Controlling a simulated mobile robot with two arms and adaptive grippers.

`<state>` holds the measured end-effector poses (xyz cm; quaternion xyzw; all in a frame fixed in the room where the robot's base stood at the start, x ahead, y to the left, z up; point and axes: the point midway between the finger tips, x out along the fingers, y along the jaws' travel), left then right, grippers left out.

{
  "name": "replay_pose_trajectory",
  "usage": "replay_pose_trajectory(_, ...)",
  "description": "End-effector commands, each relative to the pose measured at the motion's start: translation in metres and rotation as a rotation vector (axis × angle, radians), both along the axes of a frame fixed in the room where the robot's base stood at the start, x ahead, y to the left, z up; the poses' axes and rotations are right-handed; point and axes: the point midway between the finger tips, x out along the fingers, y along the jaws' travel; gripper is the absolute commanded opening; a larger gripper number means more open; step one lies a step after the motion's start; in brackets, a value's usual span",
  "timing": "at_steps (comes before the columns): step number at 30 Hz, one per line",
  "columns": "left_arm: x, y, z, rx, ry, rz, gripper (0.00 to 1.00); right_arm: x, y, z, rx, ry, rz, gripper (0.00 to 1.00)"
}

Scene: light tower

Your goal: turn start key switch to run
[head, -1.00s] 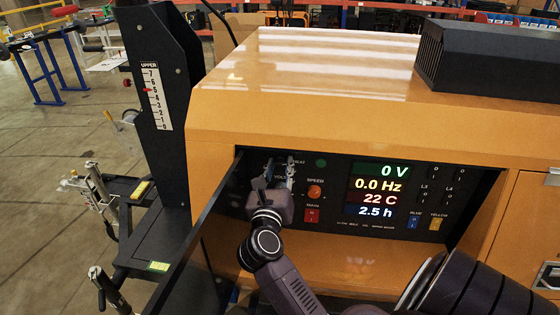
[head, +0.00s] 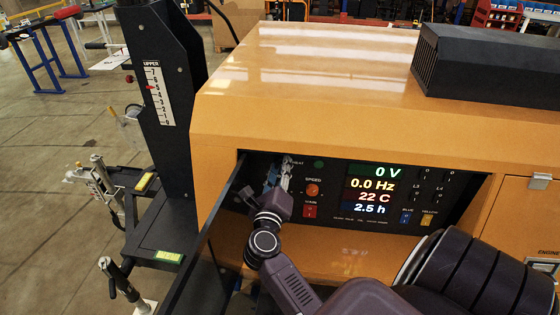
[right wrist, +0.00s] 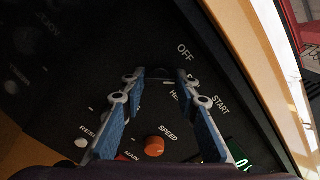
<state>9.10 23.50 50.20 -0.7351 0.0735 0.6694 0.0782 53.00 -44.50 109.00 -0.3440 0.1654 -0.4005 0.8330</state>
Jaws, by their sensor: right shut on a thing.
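The start key switch (right wrist: 162,73) is a small dark shape on the black control panel, between the two fingertips in the right wrist view. The labels OFF and START show around it; others are partly covered. My right gripper (right wrist: 162,80) is shut on the switch, with one blue-padded finger on each side. In the head view my right gripper (head: 275,172) reaches the upper left of the recessed panel and hides the switch. The key's exact angle is too dark to read. My left gripper is not in view.
An orange speed knob (head: 313,190) and a red main switch (head: 310,211) sit just right of the gripper. A lit display (head: 368,190) reads 0 V. An open dark door (head: 205,235) stands close on the left. The orange housing (head: 300,110) overhangs the panel.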

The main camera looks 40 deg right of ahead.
Motion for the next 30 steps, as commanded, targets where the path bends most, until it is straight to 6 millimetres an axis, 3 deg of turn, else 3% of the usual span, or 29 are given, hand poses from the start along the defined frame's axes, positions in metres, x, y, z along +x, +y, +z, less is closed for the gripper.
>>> replay_pose_trajectory(10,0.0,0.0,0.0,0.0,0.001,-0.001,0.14,0.0,0.0,-0.002,0.001,0.005,0.001,0.04)
replay_pose_trajectory(11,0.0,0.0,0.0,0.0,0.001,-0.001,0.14,0.0,0.0,-0.002,0.001,0.005,0.001,0.29)
replay_pose_trajectory(16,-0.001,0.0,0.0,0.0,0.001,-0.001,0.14,0.0,0.0,-0.001,0.0,0.004,0.001,0.46)
replay_pose_trajectory(25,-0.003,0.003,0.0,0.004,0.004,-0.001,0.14,-0.001,0.002,-0.001,0.0,0.003,0.001,0.46)
replay_pose_trajectory(30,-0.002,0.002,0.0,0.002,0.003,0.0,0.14,-0.015,0.019,-0.002,0.003,0.005,0.002,0.46)
